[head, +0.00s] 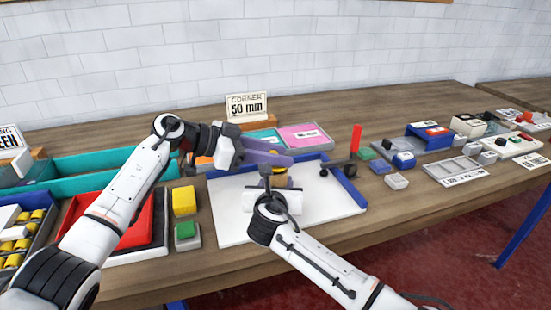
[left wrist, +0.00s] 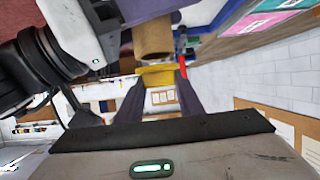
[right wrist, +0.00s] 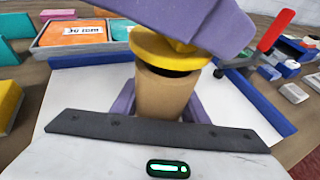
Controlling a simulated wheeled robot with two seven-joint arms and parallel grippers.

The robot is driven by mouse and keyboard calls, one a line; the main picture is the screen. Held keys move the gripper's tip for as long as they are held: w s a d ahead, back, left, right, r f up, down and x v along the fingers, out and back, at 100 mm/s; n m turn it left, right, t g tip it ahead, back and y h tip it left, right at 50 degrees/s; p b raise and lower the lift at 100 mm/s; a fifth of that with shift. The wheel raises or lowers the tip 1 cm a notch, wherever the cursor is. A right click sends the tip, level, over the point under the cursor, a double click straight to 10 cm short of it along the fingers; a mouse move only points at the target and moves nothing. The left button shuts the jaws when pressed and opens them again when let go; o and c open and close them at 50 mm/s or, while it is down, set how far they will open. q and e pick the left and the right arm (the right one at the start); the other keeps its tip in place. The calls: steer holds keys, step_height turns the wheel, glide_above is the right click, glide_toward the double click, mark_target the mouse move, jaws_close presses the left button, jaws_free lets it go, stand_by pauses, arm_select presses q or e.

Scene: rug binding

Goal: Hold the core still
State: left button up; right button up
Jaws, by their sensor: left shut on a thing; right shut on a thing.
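The core is a tan cardboard tube (right wrist: 165,95), upright between the purple fingers of my right gripper (right wrist: 165,108). The head view mostly hides it behind my right gripper (head: 268,185). My left gripper (head: 275,153) reaches over from the left, its purple fingers shut on a yellow round cap (right wrist: 168,48) at the core's top. A dark band shows between cap and core in the right wrist view; whether they touch I cannot tell. The left wrist view also shows the yellow cap (left wrist: 158,77) and the core (left wrist: 152,36).
A white board (head: 225,215) with blue edge strips lies below. A red-handled tool (head: 355,140) stands at its right. Yellow (head: 184,200) and green (head: 186,231) blocks, a red tray (head: 150,240) and teal bins (head: 85,165) are at left. Grey trays with small parts are at right.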

arm_select(q)
steer(key=shift+r, duration=3.6)
arm_select(e)
steer(key=o, duration=1.3)
steer(key=shift+o, duration=0.2)
steer(key=shift+s, duration=0.1)
